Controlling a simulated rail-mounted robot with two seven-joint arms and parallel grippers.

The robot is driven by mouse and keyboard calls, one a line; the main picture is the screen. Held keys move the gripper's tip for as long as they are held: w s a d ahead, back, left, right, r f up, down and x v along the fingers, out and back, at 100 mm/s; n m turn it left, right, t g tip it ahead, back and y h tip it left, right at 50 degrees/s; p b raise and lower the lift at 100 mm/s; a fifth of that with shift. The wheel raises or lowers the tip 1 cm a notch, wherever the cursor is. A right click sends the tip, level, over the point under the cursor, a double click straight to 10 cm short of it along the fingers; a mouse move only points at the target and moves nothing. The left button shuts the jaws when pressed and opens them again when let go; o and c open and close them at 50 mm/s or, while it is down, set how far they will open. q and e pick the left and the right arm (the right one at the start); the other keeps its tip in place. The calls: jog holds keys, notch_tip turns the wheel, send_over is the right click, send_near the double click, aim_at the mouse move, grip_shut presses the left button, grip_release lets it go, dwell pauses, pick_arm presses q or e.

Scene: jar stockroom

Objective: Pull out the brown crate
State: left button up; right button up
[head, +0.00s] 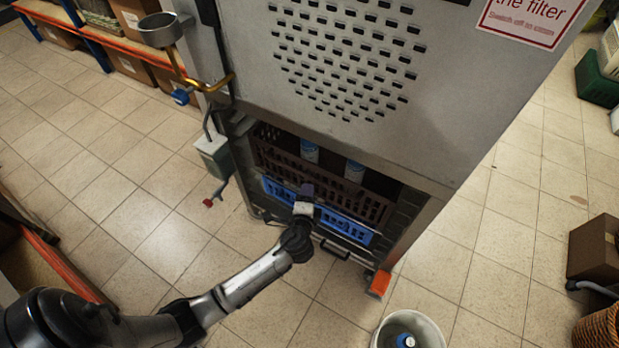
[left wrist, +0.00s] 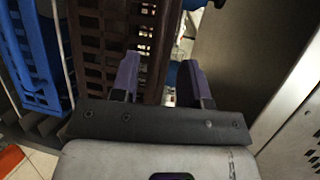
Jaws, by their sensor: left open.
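The brown crate (head: 370,208) is a slatted crate inside the opening at the bottom of the grey cabinet, just above a blue crate (head: 345,226). Blue-and-white jars (head: 355,170) stand in it. My left gripper (head: 306,192) is at its front, open and covering part of it. In the left wrist view, my left gripper's (left wrist: 158,80) two purple fingers are apart, close to the upper edge of the brown crate (left wrist: 92,45). I cannot tell whether they touch it. The blue crate (left wrist: 38,55) is at the left there. My right gripper is not in view.
The grey cabinet (head: 340,60) surrounds the opening, with a side wall on its right. A white bucket (head: 408,325) stands on the floor nearby. The tiled floor left of my arm is clear.

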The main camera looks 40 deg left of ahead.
aim_at(310, 176)
pick_arm(q)
jog(key=b+x, duration=0.1)
jog(key=x, duration=0.6)
jog(key=shift+w+a+f, duration=0.15)
jog(key=shift+w+a, duration=0.1)
jog(key=shift+a, duration=0.05)
jog(key=shift+c, duration=0.2)
grip_shut()
